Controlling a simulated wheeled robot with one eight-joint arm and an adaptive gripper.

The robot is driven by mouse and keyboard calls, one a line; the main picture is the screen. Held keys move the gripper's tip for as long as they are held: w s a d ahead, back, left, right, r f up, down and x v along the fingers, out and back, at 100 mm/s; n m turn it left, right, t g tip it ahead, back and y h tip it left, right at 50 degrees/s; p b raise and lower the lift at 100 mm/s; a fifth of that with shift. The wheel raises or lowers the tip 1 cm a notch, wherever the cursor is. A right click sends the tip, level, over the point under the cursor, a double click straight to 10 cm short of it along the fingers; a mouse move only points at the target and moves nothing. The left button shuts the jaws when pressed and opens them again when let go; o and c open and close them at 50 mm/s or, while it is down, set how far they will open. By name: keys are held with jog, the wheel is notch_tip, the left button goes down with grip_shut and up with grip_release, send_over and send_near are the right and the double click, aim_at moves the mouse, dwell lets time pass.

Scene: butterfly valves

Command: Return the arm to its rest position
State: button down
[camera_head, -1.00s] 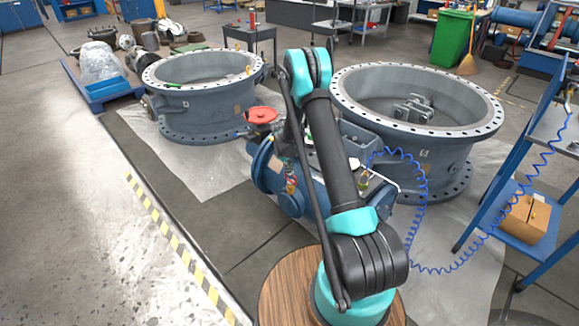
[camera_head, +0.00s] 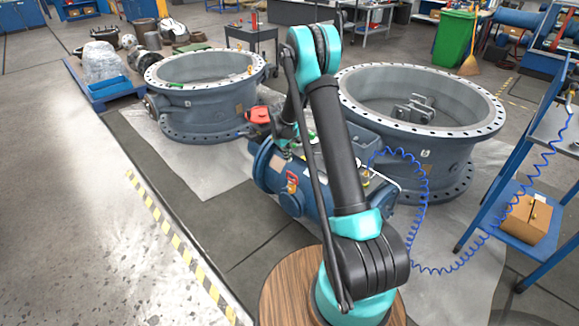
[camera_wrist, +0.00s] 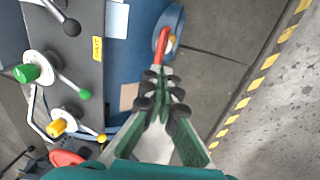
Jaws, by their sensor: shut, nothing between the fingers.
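My arm (camera_head: 335,140) rises from its base, folds at a teal elbow (camera_head: 314,50), and its forearm comes down behind the upper arm over the valve actuator. My gripper (camera_wrist: 163,75) is shut and empty in the wrist view, with green linkages and dark pads drawn together. In that view its tips lie close to a red handle (camera_wrist: 166,43) on the blue actuator body; I cannot tell the exact gap. In the head view the gripper is mostly hidden behind my arm. The red handle also shows there (camera_head: 292,182), uncovered.
The blue actuator (camera_head: 282,178) carries a red handwheel (camera_head: 258,116). Large grey valve bodies stand behind left (camera_head: 200,105) and right (camera_head: 425,150). A coiled blue hose (camera_head: 425,190) hangs near a blue cart (camera_head: 520,205). The floor at left is clear.

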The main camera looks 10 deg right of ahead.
jog(key=s+d+r+m+t+y, duration=0.1)
jog(key=s+d+r+m, duration=0.25)
jog(key=s+r, duration=1.4)
jog(key=s+d+f+m+t, duration=0.1)
jog(key=s+d+m, duration=0.1)
jog(key=s, duration=2.1)
jog(key=shift+s+m+t+y, duration=0.25)
jog(key=shift+m+t+y, duration=0.15)
jog(key=shift+m, duration=0.45)
jog(key=shift+d+f, duration=0.1)
